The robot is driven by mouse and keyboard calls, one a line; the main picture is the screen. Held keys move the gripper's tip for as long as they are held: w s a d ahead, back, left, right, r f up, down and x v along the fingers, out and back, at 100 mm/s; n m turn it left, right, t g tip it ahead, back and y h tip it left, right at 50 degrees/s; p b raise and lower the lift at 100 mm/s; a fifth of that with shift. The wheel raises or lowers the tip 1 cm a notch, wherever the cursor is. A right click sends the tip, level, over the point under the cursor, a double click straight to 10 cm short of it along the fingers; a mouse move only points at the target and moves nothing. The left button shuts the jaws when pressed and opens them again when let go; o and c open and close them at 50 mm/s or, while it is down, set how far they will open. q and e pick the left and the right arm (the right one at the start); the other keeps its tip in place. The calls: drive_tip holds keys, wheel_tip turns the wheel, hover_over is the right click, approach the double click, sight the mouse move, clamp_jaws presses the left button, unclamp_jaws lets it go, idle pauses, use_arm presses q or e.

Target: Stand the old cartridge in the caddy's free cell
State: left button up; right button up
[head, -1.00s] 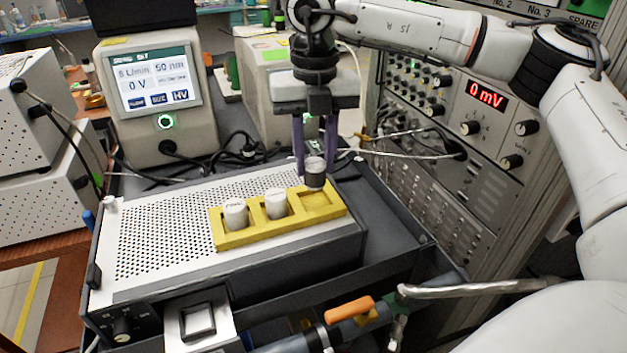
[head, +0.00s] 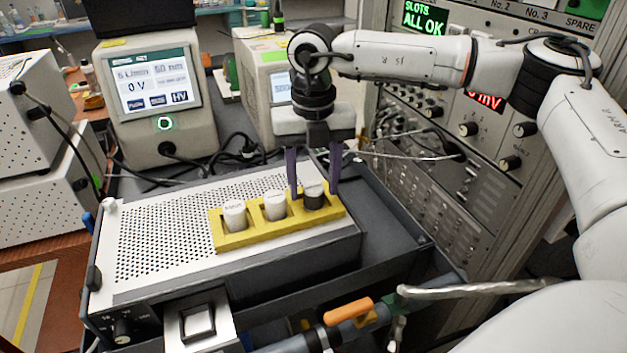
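The yellow caddy (head: 285,231) lies on the perforated top of the grey box, its cells in a row. The old cartridge (head: 314,201), dark-sided with a grey top, stands upright in the right-hand cell. Two white cartridges stand in the left cell (head: 235,217) and middle cell (head: 275,206). My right gripper (head: 313,188) points down over the right-hand cell. Its dark fingers are spread, one on each side of the old cartridge, with gaps visible. The cartridge's lower part is hidden inside the cell. My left gripper is out of view.
The instrument rack (head: 445,150) stands close on the right, with a green display (head: 424,18) reading "SLOTS ALL OK". A screen unit (head: 155,95) stands behind left. An orange-handled valve (head: 349,309) is in front. The perforated top left of the caddy is clear.

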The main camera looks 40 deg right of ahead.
sight(313, 186)
drive_tip(key=shift+r, duration=0.25)
wheel_tip(313, 186, up, 12)
idle(0.4)
drive_tip(key=shift+f, duration=0.1)
